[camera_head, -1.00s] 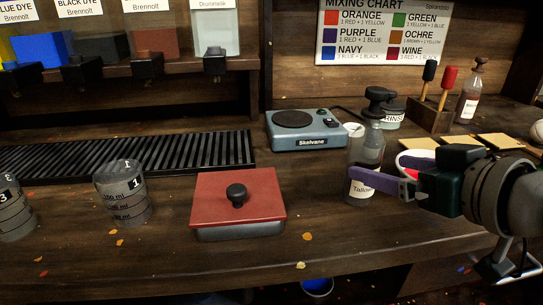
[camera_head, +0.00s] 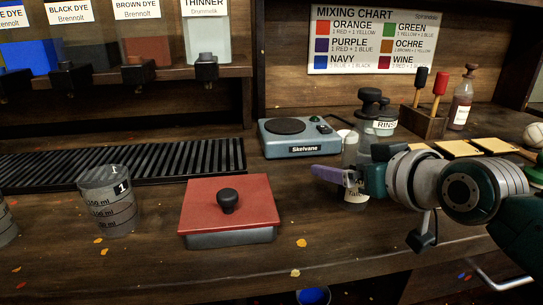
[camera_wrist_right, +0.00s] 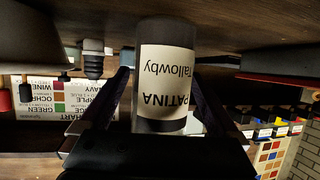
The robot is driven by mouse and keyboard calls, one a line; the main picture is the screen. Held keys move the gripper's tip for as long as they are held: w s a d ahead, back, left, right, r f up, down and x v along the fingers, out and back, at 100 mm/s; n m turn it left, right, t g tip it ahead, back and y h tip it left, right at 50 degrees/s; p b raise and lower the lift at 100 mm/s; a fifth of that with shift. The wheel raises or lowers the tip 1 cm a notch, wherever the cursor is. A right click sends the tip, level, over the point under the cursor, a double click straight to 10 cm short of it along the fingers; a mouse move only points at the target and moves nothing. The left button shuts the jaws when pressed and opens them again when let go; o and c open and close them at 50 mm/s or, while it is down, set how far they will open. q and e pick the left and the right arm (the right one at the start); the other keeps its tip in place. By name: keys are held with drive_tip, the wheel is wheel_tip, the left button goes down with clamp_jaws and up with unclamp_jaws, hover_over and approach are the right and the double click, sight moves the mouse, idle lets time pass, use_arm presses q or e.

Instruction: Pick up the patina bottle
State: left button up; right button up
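There my right gripper (camera_wrist_right: 163,80) has one finger on each side of the bottle. The fingers look spread around it, though contact at the tips is hard to judge. My left gripper is not in view.
A red-lidded box (camera_head: 229,205) sits left of the bottle. A Skelvane hot plate (camera_head: 298,137) stands behind, with a RINSE bottle (camera_head: 386,126) close by. A graduated beaker (camera_head: 108,205) and a black ribbed rack (camera_head: 190,160) are farther left. Yellow pads (camera_head: 460,148) lie right.

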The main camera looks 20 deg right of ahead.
drive_tip(key=c, duration=1.3)
drive_tip(key=shift+c, duration=0.8)
drive_tip(key=shift+r, duration=0.1)
